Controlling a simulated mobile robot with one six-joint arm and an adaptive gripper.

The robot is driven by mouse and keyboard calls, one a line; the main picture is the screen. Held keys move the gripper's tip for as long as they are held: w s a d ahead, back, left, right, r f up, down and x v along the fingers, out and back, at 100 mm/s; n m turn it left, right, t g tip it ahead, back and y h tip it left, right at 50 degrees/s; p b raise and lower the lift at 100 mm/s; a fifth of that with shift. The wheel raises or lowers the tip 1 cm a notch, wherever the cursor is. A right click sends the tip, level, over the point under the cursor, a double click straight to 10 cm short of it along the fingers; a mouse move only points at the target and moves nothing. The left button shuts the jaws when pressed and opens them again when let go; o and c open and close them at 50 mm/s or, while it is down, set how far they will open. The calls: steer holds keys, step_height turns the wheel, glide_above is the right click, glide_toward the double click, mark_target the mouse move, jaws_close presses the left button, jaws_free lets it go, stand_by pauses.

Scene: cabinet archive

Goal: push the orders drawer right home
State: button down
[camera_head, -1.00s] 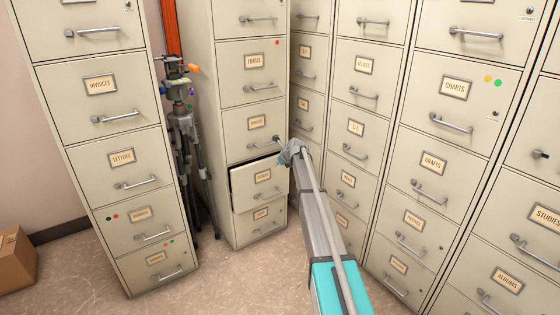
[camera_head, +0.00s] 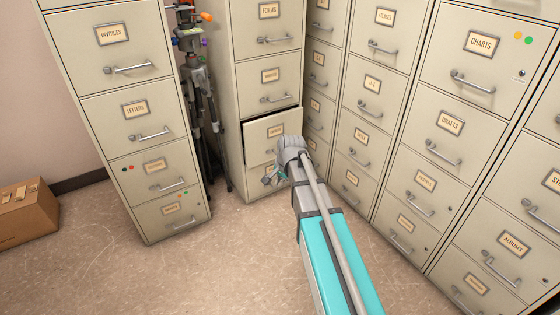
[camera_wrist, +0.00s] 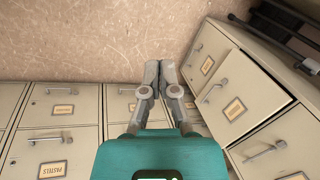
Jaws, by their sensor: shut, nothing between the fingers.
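The orders drawer (camera_head: 262,149) is the beige drawer standing slightly out of the middle cabinet, second from the bottom. A dark gap shows along its top edge; its label is too blurred to read for sure. In the wrist view this drawer (camera_wrist: 222,122) stands out at the right, with a dark gap beside it. My gripper (camera_head: 272,178) is low in front of the cabinet's right side and hides part of the drawer front and its handle. In the wrist view my gripper (camera_wrist: 159,72) has its fingers together and empty, left of the drawer. I cannot tell whether it touches anything.
A left cabinet (camera_head: 130,75) and a row of cabinets on the right (camera_head: 395,135) flank the middle one closely. A tripod (camera_head: 198,85) stands in the left gap. A cardboard box (camera_head: 28,215) lies at far left. The floor (camera_head: 235,255) in front is clear.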

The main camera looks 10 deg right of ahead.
steer(key=s+a+n+g+h, duration=0.1)
steer(key=s+a+n+g, duration=0.1)
steer(key=s+n, duration=0.8)
steer(key=s, duration=0.8)
steer(key=shift+s+a+f+g+h, duration=0.15)
steer(key=shift+s+f+g+h, duration=0.15)
steer(key=shift+s+f+g, duration=0.1)
steer(key=shift+s, duration=0.1)
